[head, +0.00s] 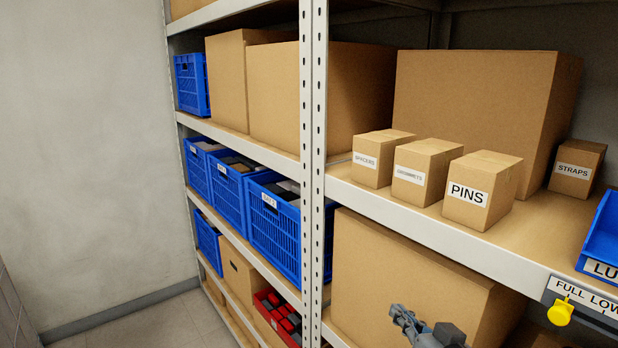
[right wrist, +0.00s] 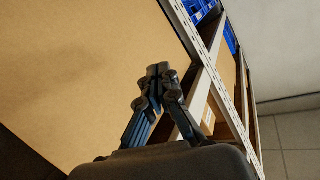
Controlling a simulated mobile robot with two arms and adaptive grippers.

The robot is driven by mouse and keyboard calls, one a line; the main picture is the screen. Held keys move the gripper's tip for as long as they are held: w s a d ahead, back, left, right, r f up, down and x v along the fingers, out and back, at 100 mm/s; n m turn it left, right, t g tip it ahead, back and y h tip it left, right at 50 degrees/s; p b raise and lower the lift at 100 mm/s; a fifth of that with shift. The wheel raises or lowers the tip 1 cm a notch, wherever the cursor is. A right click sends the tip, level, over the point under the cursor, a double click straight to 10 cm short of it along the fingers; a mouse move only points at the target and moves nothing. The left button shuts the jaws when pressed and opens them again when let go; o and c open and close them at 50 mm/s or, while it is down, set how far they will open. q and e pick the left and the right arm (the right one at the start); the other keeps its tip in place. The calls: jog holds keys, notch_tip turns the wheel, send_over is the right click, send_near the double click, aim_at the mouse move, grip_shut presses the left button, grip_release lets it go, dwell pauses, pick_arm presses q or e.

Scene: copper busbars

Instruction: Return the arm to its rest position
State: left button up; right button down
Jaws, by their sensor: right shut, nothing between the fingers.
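My right gripper (head: 403,314) shows at the bottom of the head view, in front of a large cardboard box (head: 400,265) on the lower shelf. In the right wrist view its fingers (right wrist: 158,72) meet at the tips, shut and empty. The large box (right wrist: 80,60) fills the left of that view behind the fingers; the gap between them cannot be judged. My left gripper is not in either view.
A grey perforated rack post (head: 313,130) divides the shelves. Small boxes, including the PINS box (head: 468,196), stand on the upper shelf edge (head: 430,226). A yellow knob (head: 560,312) hangs below it at right. Floor (head: 150,325) is clear at lower left.

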jog(key=s+d+f+n+g+h, duration=0.3)
jog(key=s+f+g, duration=0.9)
jog(key=s+f, duration=1.5)
jog(key=s+f+h, duration=0.1)
jog(key=s+f, duration=0.2)
jog(key=f, duration=2.3)
jog(key=s+d+f+g, duration=0.2)
jog(key=s+d+f, duration=0.1)
jog(key=s+f, duration=1.1)
jog(key=shift+s+d, duration=0.4)
jog(key=shift+s, duration=0.6)
